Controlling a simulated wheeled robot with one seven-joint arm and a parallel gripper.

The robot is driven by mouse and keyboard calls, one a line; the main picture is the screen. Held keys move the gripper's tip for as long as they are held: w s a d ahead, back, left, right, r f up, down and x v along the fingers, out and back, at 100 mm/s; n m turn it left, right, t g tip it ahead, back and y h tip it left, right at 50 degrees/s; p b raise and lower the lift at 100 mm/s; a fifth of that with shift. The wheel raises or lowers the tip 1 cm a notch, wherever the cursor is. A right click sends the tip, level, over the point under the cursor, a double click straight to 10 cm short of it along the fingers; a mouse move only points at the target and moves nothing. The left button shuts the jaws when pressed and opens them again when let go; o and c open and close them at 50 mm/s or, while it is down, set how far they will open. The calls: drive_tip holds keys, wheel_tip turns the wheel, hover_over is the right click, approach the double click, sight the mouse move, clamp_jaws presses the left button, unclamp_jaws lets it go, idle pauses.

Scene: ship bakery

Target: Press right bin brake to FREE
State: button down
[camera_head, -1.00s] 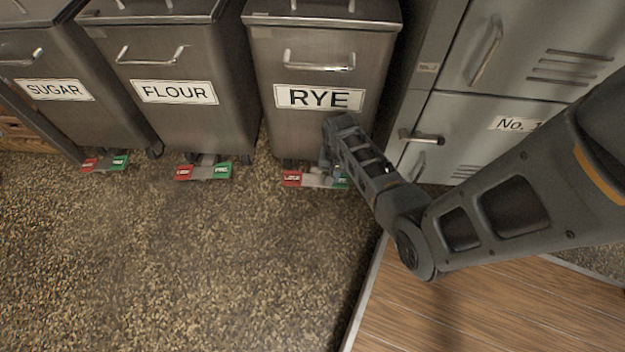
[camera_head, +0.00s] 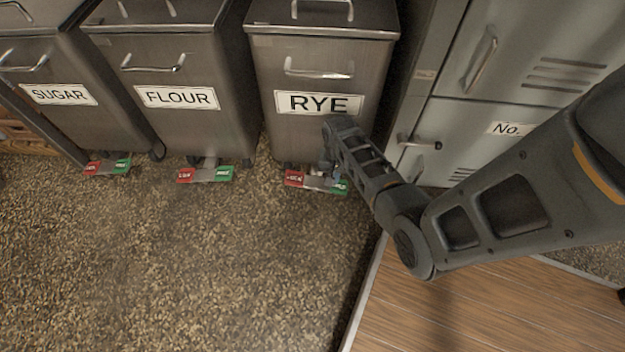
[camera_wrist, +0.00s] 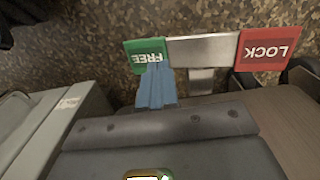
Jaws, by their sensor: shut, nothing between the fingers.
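The right bin is the grey metal RYE bin (camera_head: 318,70). Its brake bar (camera_wrist: 203,50) has a red LOCK pedal (camera_head: 294,178) at the left and a green FREE pedal (camera_head: 340,187) at the right, partly hidden by my arm in the head view. In the wrist view the green FREE pedal (camera_wrist: 147,54) is at upper left and the red LOCK pedal (camera_wrist: 267,50) at upper right. My gripper's blue fingers (camera_wrist: 155,86) are shut and empty. Their tips overlap the lower edge of the FREE pedal; whether they touch it I cannot tell.
The FLOUR bin (camera_head: 165,80) and SUGAR bin (camera_head: 62,85) stand to the left with similar pedals. Grey lockers (camera_head: 470,140) with a protruding handle stand close on the right. Speckled floor in front is open; wooden planking (camera_head: 480,310) lies at lower right.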

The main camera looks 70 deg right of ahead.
wheel_tip(320, 180, up, 5)
drive_tip(key=p, duration=0.4)
drive_tip(key=shift+p, duration=0.35)
idle(0.3)
